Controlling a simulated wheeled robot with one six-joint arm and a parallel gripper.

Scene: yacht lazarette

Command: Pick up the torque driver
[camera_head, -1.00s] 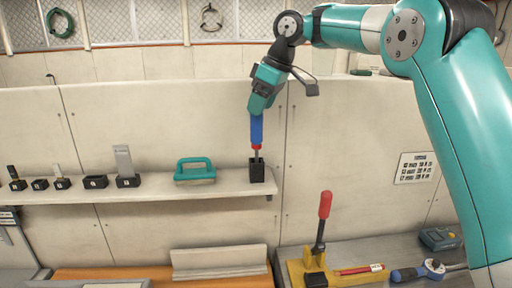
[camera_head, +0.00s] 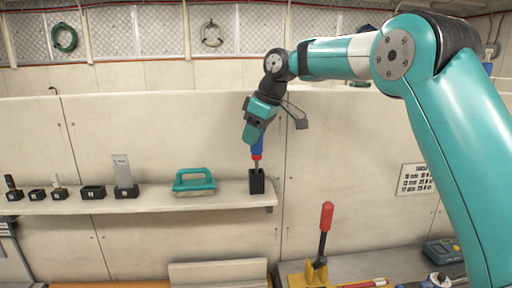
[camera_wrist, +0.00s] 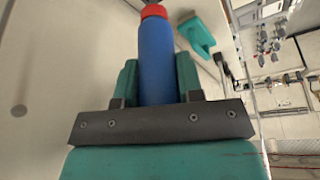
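The torque driver (camera_head: 257,151) has a blue handle and a red collar. It stands upright, its shaft down in a small black holder (camera_head: 257,184) at the right end of the shelf. My gripper (camera_head: 256,140) points down over the handle and hides its upper part. In the wrist view, the blue handle (camera_wrist: 158,60) lies between the two teal fingers of my gripper (camera_wrist: 158,82). No clear gap shows on either side, but I cannot tell whether the fingers press on it.
The shelf (camera_head: 228,200) also holds a teal-handled float (camera_head: 194,181), a block with an upright grey plate (camera_head: 124,176) and several small black holders to the left. The wall is close behind.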

